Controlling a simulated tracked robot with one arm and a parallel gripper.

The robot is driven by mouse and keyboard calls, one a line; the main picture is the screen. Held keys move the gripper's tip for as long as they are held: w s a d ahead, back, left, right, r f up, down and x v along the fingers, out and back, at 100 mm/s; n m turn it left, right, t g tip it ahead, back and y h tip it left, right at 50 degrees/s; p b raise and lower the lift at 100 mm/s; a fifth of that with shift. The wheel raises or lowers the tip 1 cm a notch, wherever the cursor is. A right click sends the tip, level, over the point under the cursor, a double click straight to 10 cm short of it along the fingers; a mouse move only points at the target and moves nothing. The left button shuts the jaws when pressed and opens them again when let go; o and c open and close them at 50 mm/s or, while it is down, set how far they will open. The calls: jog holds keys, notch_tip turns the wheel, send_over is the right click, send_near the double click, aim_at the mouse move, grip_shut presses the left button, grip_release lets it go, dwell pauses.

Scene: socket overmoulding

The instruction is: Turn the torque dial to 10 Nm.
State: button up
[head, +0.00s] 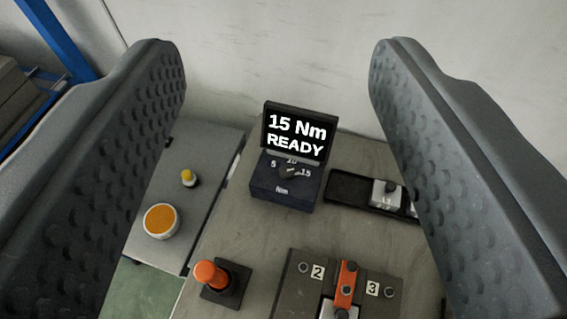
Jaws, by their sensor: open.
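The torque unit (284,192) is a dark blue box at the back of the table with a raised black screen (296,136). The screen reads "15 Nm READY". The small dark torque dial (289,172) sits on its sloped face among the marks 5, 10 and 15; the pointer appears turned toward 15. My gripper (385,150) is open, with two large grey dimpled fingers at the left and right of the picture. The torque unit shows between them, farther off, and nothing is held.
An orange-topped lever (211,275) and a fixture block marked 2 and 3 (385,287) stand in front. A black tray (345,188) with a metal part lies right. A grey panel (205,160) at left carries an orange button (160,221) and a yellow knob (188,177). A wall is behind.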

jog(key=w+d+f+m+g, duration=0.1)
jog(key=w+f+m+g, duration=0.1)
jog(key=w+f, duration=0.3)
jog(key=m+g+h+p, duration=0.2)
jog(key=m+g+h, duration=0.1)
jog(key=m+g, duration=0.6)
send_over(287, 169)
jog(key=s+a, duration=0.4)
notch_tip(287, 169, down, 30)
jog(key=n+g, duration=0.1)
jog(key=b+x, duration=0.1)
jog(key=x, duration=1.2)
jog(key=shift+s, duration=0.15)
